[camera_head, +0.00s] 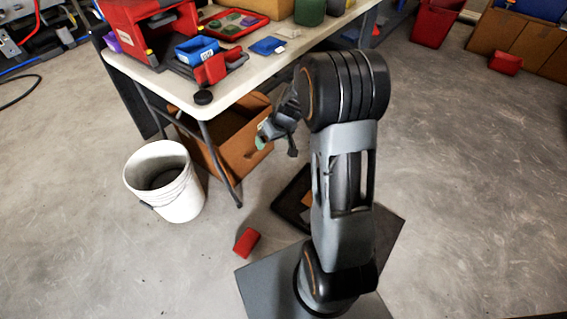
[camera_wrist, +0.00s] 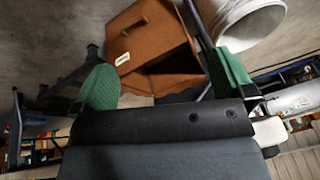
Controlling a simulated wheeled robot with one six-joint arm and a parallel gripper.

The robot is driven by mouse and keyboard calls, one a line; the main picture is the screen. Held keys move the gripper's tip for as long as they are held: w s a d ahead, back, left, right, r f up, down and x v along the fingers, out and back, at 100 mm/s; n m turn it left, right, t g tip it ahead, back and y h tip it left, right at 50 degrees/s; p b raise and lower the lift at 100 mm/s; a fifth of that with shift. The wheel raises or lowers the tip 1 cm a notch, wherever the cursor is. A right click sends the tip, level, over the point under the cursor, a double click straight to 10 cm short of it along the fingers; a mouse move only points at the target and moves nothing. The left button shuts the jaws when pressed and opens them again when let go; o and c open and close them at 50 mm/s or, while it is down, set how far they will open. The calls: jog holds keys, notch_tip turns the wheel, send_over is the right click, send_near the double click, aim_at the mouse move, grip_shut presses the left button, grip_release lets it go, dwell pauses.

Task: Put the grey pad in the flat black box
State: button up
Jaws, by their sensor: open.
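A small pale grey pad (camera_head: 288,32) lies on the white table, right of a blue pad (camera_head: 267,46). A flat black box (camera_head: 290,203), open at the top, is low down beside my arm; my arm hides part of it, and something brown shows inside. My gripper (camera_head: 266,138) is in front of the table's edge, below the table top and apart from the grey pad. In the wrist view my gripper (camera_wrist: 166,80) has its two green fingertips wide apart with nothing between them. The pad and the black box cannot be made out in the wrist view.
The white table (camera_head: 240,85) holds a red tray (camera_head: 262,32) of pads, a blue bin (camera_head: 197,50) and red containers. A cardboard box (camera_head: 228,150) is under it. A white bucket (camera_head: 165,180) and a red block (camera_head: 246,241) stand on the floor.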

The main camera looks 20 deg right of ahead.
jog(key=s+a+r+m+h, duration=0.1)
jog(key=s+a+r, duration=0.1)
jog(key=s+r, duration=0.4)
jog(key=s+a+r+h, duration=0.1)
jog(key=s+a+r, duration=0.2)
jog(key=s, duration=1.1)
jog(key=shift+a+r+m+h, duration=0.15)
jog(key=shift+r+m+h, duration=0.2)
jog(key=shift+r, duration=1.45)
jog(key=shift+w, duration=0.1)
